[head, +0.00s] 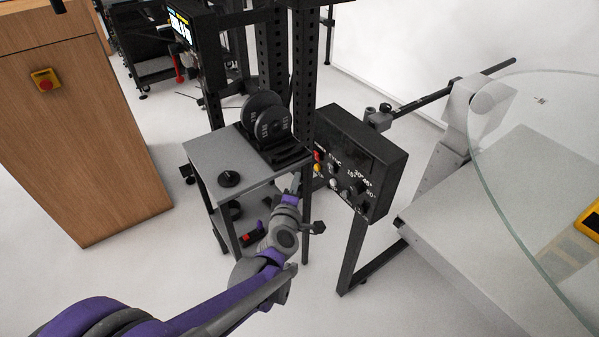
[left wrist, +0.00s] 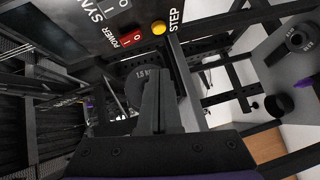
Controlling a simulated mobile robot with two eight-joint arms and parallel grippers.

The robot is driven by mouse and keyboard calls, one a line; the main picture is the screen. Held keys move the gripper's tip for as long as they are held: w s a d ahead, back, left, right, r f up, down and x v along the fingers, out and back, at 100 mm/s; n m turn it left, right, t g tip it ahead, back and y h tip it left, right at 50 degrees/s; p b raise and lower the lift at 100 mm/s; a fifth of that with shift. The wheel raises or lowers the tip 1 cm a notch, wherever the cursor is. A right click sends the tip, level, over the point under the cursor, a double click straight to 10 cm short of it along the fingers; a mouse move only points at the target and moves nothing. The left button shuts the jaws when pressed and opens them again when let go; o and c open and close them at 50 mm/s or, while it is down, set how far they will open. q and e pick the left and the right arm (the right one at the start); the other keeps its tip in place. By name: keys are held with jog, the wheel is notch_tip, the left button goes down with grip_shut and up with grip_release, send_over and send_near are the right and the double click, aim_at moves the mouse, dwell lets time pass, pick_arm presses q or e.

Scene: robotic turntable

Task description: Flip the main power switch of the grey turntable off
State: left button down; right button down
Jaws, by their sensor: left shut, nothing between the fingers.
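The black control box (head: 350,160) stands on a black post beside the grey turntable, with labelled switches, buttons and dials on its front. Its red power switch (head: 317,156) is at the upper left of that front. In the left wrist view, the red power switch (left wrist: 130,39) is beside the word POWER; I cannot tell its position for certain. My left gripper (head: 297,178) is just left of the panel, below the power switch. Its fingers (left wrist: 157,82) are shut and empty, and they look apart from the switch. My right gripper is not in view.
A yellow button (left wrist: 158,27) is close to the power switch. A grey cart (head: 225,160) with black weight discs (head: 270,125) stands just left of the box. The turntable's glass disc (head: 540,130) is at right. A wooden cabinet (head: 85,140) is at left.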

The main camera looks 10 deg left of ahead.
pick_arm(q)
jog(key=s+f, duration=0.1)
jog(key=s, duration=0.6)
jog(key=shift+s+d, duration=0.15)
jog(key=shift+d, duration=0.15)
